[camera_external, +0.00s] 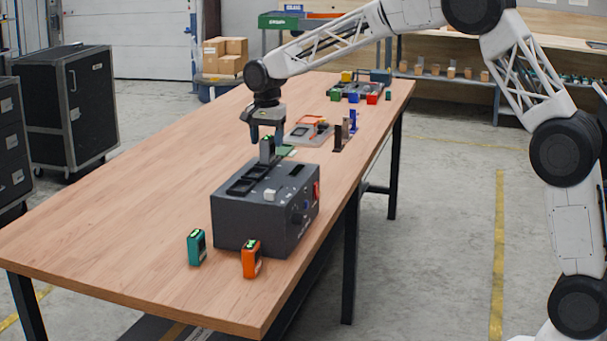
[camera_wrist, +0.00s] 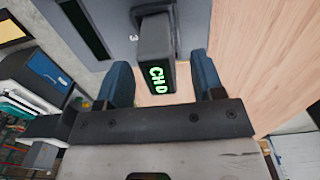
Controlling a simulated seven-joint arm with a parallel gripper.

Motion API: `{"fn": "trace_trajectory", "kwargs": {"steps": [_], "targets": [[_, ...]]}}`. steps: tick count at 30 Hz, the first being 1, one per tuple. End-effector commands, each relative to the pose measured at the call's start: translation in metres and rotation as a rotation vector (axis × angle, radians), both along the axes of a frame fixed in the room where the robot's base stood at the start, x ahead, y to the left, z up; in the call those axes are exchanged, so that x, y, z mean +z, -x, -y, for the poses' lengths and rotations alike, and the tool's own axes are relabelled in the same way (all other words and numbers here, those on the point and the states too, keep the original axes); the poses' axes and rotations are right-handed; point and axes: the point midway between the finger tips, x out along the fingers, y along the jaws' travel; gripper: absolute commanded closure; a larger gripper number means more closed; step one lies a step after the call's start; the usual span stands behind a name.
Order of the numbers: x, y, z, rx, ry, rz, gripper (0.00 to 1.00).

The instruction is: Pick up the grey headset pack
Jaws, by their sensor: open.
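The grey headset pack (camera_external: 267,151) stands upright in the top of a dark grey charger box (camera_external: 240,222). In the wrist view the pack (camera_wrist: 156,45) shows green lit characters on its end. My gripper (camera_external: 267,141) is above the box, pointing down, with its fingers at the upper part of the pack. In the wrist view my open gripper (camera_wrist: 160,70) has one blue finger on each side of the pack, with gaps visible. The pack's lower part is hidden in the box.
A teal pack (camera_external: 196,247) and an orange pack (camera_external: 251,259) stand on the wooden table (camera_external: 120,225) in front of the box. A grey tray (camera_external: 304,137) and small coloured blocks (camera_external: 372,99) lie farther back. The table's left side is clear.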

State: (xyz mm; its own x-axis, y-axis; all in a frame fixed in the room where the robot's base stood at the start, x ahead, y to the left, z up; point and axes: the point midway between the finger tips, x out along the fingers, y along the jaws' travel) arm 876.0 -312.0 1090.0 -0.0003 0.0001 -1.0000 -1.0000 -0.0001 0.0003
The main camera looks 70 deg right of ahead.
Motion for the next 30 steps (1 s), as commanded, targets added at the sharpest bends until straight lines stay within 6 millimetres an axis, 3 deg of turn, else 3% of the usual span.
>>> {"fn": "trace_trajectory", "kwargs": {"steps": [9, 26, 30], "targets": [[-0.028, 0.001, 0.000, 0.000, 0.000, 0.001, 0.38], [-0.029, 0.001, 0.000, 0.000, 0.000, 0.001, 0.38], [-0.029, 0.001, 0.000, 0.000, 0.000, 0.001, 0.58]]}}
